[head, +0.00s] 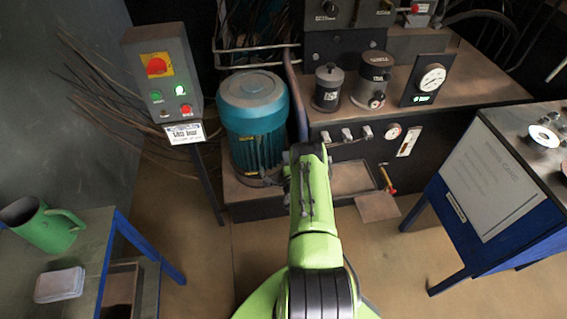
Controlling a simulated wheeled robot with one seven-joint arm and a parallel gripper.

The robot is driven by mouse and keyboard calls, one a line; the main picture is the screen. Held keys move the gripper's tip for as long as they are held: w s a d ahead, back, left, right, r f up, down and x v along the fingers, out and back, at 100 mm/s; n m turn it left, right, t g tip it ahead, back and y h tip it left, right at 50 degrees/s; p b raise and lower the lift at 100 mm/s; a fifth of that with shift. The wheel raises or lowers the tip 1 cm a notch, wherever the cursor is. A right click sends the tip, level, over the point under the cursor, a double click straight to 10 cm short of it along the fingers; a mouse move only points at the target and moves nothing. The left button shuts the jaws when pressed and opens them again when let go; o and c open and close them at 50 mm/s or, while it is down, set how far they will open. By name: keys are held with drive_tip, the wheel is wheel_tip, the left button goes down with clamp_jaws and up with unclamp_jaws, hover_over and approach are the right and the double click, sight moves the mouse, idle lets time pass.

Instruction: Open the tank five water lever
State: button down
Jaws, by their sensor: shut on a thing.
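My green arm reaches forward from the bottom middle to the front of the dark bench (440,130). Its far end hides part of the bench front, and my gripper's fingers are hidden from this view. A row of small grey levers (347,134) sits on the bench front, just right of the arm's end. I cannot read which of them belongs to tank five. A small red and yellow valve handle (387,178) sits lower, to the right of the arm. Any contact between my gripper and a lever is hidden.
A teal motor (254,118) stands left of the arm's end. A control box (160,75) on a post is at left. A table with a green jug (42,225) is at lower left. A blue-framed table (540,205) with a white sign is at right.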

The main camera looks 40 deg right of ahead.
drive_tip(key=shift+s+d+r+m+y+p, duration=0.15)
drive_tip(key=shift+s+d+r+m+p, duration=0.15)
drive_tip(key=shift+d+r+m, duration=0.15)
drive_tip(key=shift+s+d+r+m+y+p, duration=0.15)
drive_tip(key=shift+d+r+m+p, duration=0.1)
drive_tip(key=shift+d+r+m, duration=0.25)
drive_tip(key=shift+a+f, duration=0.1)
drive_tip(key=shift+f, duration=0.05)
drive_tip(key=c, duration=0.8)
unclamp_jaws()
drive_tip(key=shift+s, duration=0.1)
drive_tip(key=shift+f, duration=0.1)
drive_tip(key=shift+s+a, duration=0.15)
drive_tip(key=shift+a, duration=0.05)
drive_tip(key=p+v, duration=1.1)
drive_tip(key=v, duration=0.4)
drive_tip(key=shift+s+f, duration=0.15)
drive_tip(key=shift+s, duration=0.05)
